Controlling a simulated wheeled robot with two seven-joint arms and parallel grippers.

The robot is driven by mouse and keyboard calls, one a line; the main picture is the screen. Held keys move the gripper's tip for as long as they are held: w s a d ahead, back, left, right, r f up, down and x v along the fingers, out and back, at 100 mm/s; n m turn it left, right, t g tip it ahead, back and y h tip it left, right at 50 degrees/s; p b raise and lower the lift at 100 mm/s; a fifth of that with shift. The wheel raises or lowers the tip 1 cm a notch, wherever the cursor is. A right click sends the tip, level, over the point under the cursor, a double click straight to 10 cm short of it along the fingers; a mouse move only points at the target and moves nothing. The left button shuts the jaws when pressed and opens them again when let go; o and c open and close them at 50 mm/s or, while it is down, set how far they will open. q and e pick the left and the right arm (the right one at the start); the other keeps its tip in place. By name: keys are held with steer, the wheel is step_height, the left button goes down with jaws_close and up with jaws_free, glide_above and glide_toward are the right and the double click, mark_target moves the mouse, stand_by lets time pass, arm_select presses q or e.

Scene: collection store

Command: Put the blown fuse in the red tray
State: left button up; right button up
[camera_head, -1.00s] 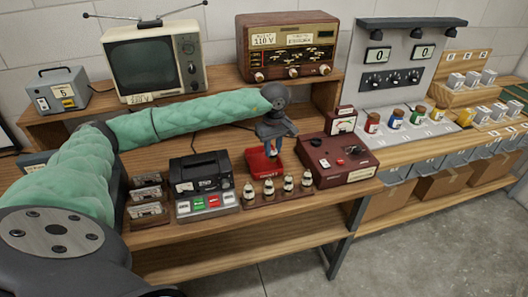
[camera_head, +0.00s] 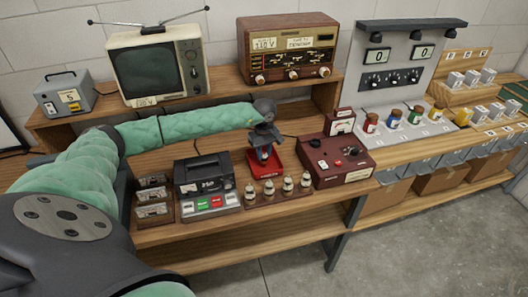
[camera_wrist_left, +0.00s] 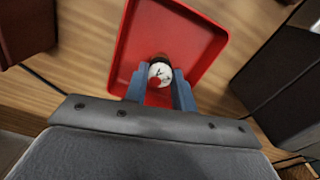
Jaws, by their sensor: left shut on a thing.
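My left gripper (camera_head: 265,154) is over the red tray (camera_head: 277,162), pointing down. In the left wrist view the gripper (camera_wrist_left: 160,82) is shut on a small round fuse (camera_wrist_left: 158,72), with a white face, a red spot and dark marks. The red tray (camera_wrist_left: 195,40) lies beneath the fuse in that view. I cannot tell whether the fuse touches the tray floor. In the head view the fuse is mostly hidden between the fingers. My right gripper is not in view.
A wooden rack (camera_head: 280,198) with several white fuses stands in front of the tray. A dark red meter box (camera_head: 333,160) is close on the right, a black tape machine (camera_head: 205,180) on the left. A radio (camera_head: 287,48) and television (camera_head: 157,68) stand on the shelf behind.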

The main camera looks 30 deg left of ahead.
arm_select(q)
steer(key=shift+f, duration=0.65)
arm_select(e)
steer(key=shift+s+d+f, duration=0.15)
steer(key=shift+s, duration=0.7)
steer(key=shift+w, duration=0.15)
arm_select(q)
steer(key=o, duration=1)
steer(key=shift+c, duration=0.2)
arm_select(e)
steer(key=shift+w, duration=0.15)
arm_select(q)
steer(key=shift+r, duration=0.1)
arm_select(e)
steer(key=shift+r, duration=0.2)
